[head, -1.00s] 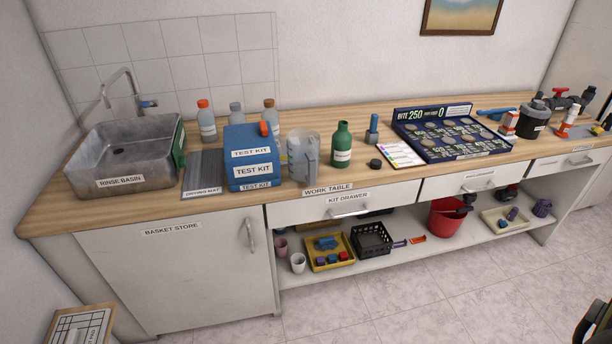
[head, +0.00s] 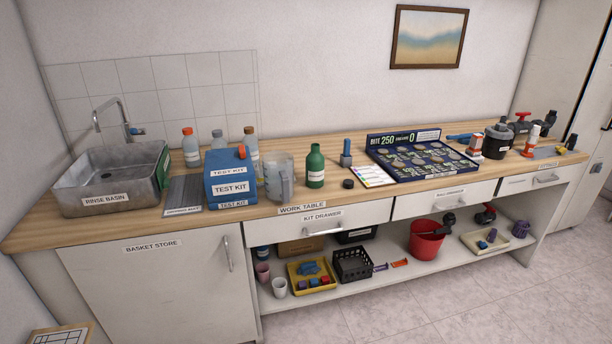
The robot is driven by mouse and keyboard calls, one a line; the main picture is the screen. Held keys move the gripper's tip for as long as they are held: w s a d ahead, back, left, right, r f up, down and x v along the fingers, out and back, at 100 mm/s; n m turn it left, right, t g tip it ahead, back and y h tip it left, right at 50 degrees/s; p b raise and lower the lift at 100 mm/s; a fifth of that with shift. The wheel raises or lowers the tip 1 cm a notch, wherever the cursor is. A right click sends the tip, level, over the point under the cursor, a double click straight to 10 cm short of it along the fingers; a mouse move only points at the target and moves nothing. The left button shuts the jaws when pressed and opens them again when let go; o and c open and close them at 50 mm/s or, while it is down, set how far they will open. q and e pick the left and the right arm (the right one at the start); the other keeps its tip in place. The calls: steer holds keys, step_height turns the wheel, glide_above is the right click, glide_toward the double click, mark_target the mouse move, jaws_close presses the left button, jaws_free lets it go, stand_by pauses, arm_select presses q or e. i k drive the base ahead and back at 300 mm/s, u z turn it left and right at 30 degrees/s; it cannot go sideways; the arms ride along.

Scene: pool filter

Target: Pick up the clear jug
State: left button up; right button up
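The clear jug (head: 279,179) stands upright on the wooden work table. It is see-through and greyish, with its handle towards the front right. It stands between the blue test kit box (head: 230,188) on its left and a green bottle (head: 315,166) on its right. The jug's lower part is visible and nothing covers it. Neither of my grippers shows in the head view.
The work table (head: 240,217) also holds a rinse basin (head: 103,203) at left, several orange- and grey-capped bottles behind the test kit, a black puck (head: 348,184) and a coin-slotted tray (head: 420,160). A low shelf below holds a red bucket (head: 425,242).

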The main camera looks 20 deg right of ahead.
mark_target(277, 166)
steer(key=z, duration=0.2)
steer(key=i, duration=1.4)
steer(key=u, duration=0.45)
